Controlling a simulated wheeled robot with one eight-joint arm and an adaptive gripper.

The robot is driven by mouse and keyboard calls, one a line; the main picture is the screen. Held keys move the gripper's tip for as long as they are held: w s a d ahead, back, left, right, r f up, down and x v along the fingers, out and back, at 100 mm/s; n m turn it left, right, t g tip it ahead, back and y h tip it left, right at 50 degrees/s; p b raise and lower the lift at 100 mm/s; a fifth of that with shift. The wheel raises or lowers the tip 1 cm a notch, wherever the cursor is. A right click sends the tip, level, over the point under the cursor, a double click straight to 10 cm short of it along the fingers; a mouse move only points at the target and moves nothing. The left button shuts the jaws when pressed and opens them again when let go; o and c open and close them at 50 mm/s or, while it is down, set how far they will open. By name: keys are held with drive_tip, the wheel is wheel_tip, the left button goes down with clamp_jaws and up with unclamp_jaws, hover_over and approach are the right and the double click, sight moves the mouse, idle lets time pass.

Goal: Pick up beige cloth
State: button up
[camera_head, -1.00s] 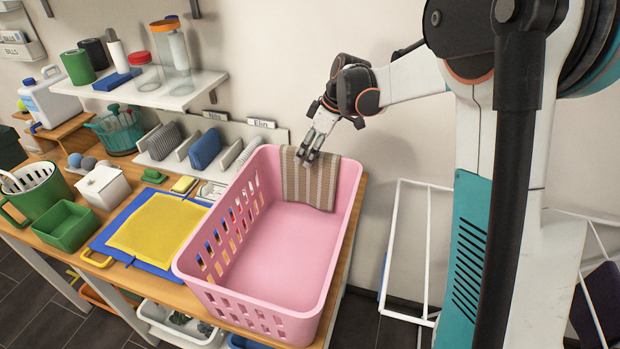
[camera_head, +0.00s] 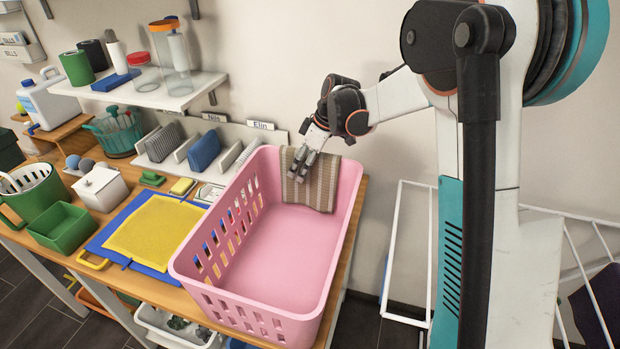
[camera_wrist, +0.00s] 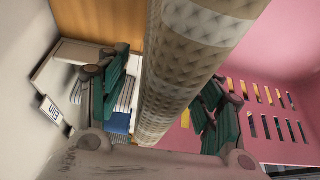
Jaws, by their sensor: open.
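The beige striped cloth (camera_head: 318,186) hangs over the back wall of the pink basket (camera_head: 278,248), with its lower part inside. My gripper (camera_head: 302,168) is at the upper left part of the cloth, pointing down. In the wrist view the cloth (camera_wrist: 185,60) runs between my two open green-padded fingers (camera_wrist: 165,115). One finger shows on each side of it, with gaps visible. The far side of the cloth behind the basket wall is hidden.
The basket stands on a wooden table (camera_head: 75,262). Left of it are a yellow cloth (camera_head: 155,228) on a blue one, a green box (camera_head: 62,228) and a rack (camera_head: 190,150) of folded items. A shelf (camera_head: 175,98) with jars is above. A white frame rack (camera_head: 405,250) stands right.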

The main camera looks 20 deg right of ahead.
drive_tip(key=shift+f, duration=0.2)
idle(0.3)
drive_tip(key=c, duration=1.2)
drive_tip(key=shift+r, duration=0.1)
